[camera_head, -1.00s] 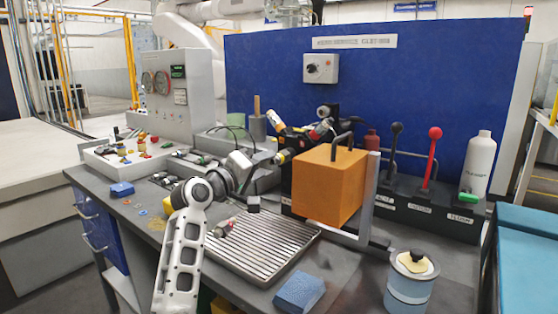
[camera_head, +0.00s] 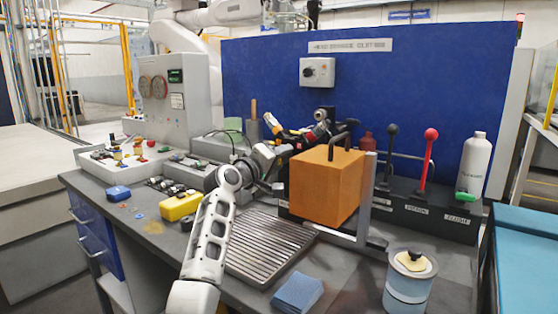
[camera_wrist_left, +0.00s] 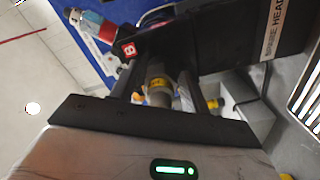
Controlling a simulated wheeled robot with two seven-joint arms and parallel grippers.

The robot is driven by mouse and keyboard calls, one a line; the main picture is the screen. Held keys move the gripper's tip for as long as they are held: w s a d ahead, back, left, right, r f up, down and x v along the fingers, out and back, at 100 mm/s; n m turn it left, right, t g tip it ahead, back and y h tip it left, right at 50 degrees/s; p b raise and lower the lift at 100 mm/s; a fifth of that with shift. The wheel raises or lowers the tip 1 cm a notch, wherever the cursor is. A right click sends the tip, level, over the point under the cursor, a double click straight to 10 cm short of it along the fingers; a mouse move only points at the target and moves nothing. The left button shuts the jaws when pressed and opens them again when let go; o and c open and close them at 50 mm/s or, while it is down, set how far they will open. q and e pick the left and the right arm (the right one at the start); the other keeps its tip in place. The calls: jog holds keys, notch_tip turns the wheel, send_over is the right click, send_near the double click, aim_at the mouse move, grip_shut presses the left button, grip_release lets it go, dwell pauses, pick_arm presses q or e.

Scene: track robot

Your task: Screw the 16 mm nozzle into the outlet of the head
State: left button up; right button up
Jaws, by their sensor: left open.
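My left gripper (camera_head: 277,165) is at the left side of the dark head assembly (camera_head: 300,135), just left of the orange box. In the left wrist view its open fingers (camera_wrist_left: 157,92) stand on either side of a grey cylindrical piece with a yellow band (camera_wrist_left: 159,88), which looks like the nozzle at the head's outlet. I cannot tell whether the fingers touch it or how far it is threaded in. The head's dark body with a red part (camera_wrist_left: 100,27) shows beyond the fingers. My right gripper is not in view.
The orange box (camera_head: 325,187) stands close to the right of the gripper. A slatted metal tray (camera_head: 268,245) lies below. A yellow block (camera_head: 180,206), blue block (camera_head: 298,292), tin (camera_head: 410,285) and levers (camera_head: 427,160) stand around.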

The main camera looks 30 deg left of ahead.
pick_arm(q)
jog(key=shift+s, duration=0.2)
jog(key=shift+s+a+p, duration=0.1)
jog(key=shift+s+p, duration=0.3)
jog(key=shift+s, duration=0.3)
dwell(0.5)
jog(key=shift+p, duration=0.3)
